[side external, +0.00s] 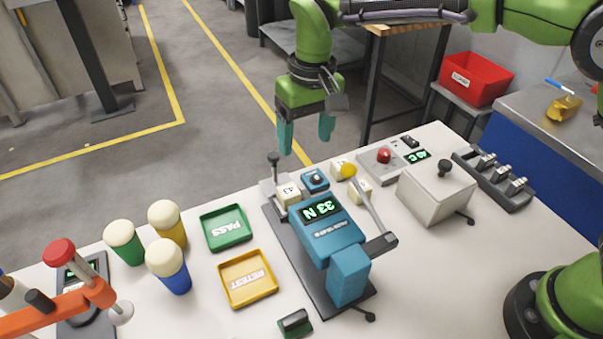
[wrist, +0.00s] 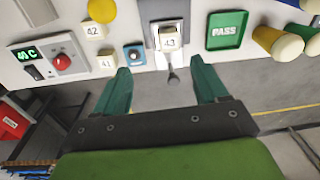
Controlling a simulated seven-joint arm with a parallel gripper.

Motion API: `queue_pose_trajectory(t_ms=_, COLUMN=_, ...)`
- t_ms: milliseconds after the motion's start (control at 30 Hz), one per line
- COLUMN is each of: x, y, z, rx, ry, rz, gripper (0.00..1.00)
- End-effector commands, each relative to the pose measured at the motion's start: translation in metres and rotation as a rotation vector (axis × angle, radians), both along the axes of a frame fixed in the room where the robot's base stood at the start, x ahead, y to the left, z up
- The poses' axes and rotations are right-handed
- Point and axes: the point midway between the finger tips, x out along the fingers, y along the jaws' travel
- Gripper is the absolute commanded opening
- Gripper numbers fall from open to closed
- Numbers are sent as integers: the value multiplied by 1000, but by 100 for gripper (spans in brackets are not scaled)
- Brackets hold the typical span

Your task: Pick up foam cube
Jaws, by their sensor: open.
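A pale cream foam cube marked 43 (side external: 288,195) sits in the front of a teal tester (side external: 345,245) with a green display; it also shows in the wrist view (wrist: 170,43). A cube marked 42 (wrist: 95,30) and a cube marked 41 (wrist: 106,64) lie on the table to the left in the wrist view. They show partly hidden to the right of the tester in the side view. My gripper (side external: 306,140) is open and empty, above and beyond the table's far edge. In the wrist view its fingers (wrist: 160,78) point toward cube 43, apart from it.
A green PASS tray (side external: 226,228) and a yellow RETEST tray (side external: 248,279) lie left of the tester. Several foam-topped cylinders (side external: 166,222) stand further left. A red-button box (side external: 384,157) is at right.

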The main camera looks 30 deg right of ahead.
Motion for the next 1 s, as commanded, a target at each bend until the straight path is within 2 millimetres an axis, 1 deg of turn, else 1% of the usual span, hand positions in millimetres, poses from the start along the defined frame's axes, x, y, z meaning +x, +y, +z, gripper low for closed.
queue_pose_trajectory(t_ms=33, x=6, y=16, z=-8, rx=-21, ry=12, rz=6, gripper=72)
queue_pose_trajectory(t_ms=100, x=13, y=29, z=-10, rx=-41, ry=20, rz=-1, gripper=72)
queue_pose_trajectory(t_ms=133, x=15, y=32, z=-9, rx=-47, ry=21, rz=-9, gripper=72)
queue_pose_trajectory(t_ms=167, x=17, y=34, z=-7, rx=-50, ry=22, rz=-17, gripper=72)
queue_pose_trajectory(t_ms=233, x=21, y=36, z=4, rx=-50, ry=17, rz=-40, gripper=72)
queue_pose_trajectory(t_ms=300, x=21, y=36, z=14, rx=-48, ry=17, rz=-59, gripper=72)
queue_pose_trajectory(t_ms=367, x=18, y=34, z=10, rx=-55, ry=33, rz=-68, gripper=72)
queue_pose_trajectory(t_ms=467, x=16, y=34, z=-4, rx=-56, ry=43, rz=-72, gripper=72)
queue_pose_trajectory(t_ms=800, x=16, y=33, z=-77, rx=-55, ry=42, rz=-71, gripper=72)
queue_pose_trajectory(t_ms=900, x=17, y=33, z=-92, rx=-54, ry=40, rz=-71, gripper=72)
queue_pose_trajectory(t_ms=1000, x=17, y=33, z=-100, rx=-52, ry=39, rz=-71, gripper=72)
